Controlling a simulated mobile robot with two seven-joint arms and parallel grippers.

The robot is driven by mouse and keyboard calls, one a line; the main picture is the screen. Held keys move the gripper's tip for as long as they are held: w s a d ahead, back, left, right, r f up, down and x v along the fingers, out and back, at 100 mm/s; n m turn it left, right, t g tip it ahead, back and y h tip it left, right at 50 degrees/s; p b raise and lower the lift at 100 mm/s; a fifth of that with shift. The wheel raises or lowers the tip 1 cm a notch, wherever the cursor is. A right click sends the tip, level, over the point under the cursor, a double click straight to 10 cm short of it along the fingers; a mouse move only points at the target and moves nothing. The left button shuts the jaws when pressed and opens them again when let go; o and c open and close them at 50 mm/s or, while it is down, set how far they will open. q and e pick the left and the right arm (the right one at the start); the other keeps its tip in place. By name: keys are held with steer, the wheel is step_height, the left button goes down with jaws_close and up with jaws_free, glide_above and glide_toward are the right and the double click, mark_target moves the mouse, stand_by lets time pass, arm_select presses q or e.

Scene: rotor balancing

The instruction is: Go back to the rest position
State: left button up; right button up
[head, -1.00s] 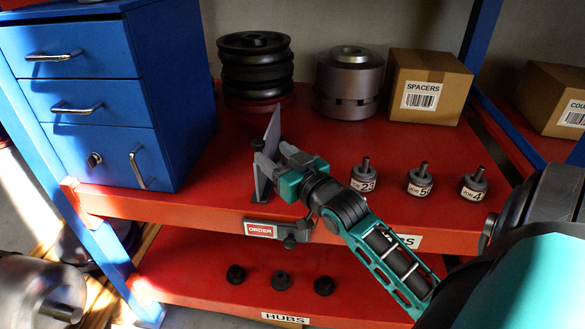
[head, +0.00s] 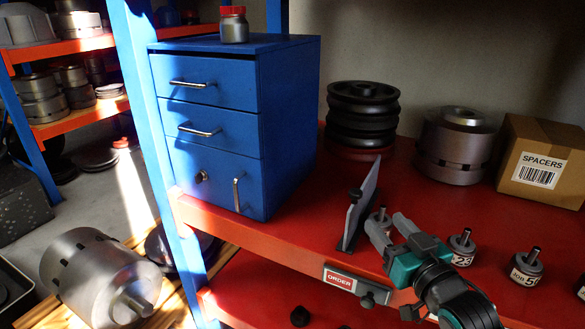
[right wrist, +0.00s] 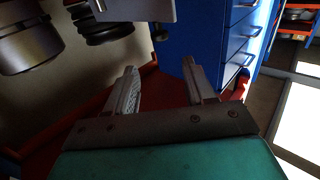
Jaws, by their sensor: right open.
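My right gripper (head: 386,222) is open over the front of the red shelf. Its two grey fingers point toward the upright grey plate (head: 361,208) and stand apart from it. My left gripper is not in view.
Labelled job pieces (head: 462,245) stand right of my gripper. Behind are black pulleys (head: 362,115), a grey rotor (head: 455,145) and a spacers box (head: 540,165). A blue drawer cabinet (head: 285,125) stands left, with a red-lidded jar (head: 234,25) on top. An order sign (head: 339,279) is on the front edge.

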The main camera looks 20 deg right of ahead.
steer(key=s+a+f+n+g+y, duration=0.1)
steer(key=s+a+f+g, duration=0.2)
steer(key=s+a+f, duration=0.2)
steer(key=s+a+f+n+g+y, duration=0.2)
steer(key=s+a+f+g, duration=0.2)
steer(key=a+f, duration=0.7)
step_height(320, 180, down, 8)
steer(key=shift+s+a+f, duration=0.1)
steer(key=shift+s+a, duration=0.3)
steer(key=shift+s, duration=0.25)
steer(key=shift+d, duration=0.1)
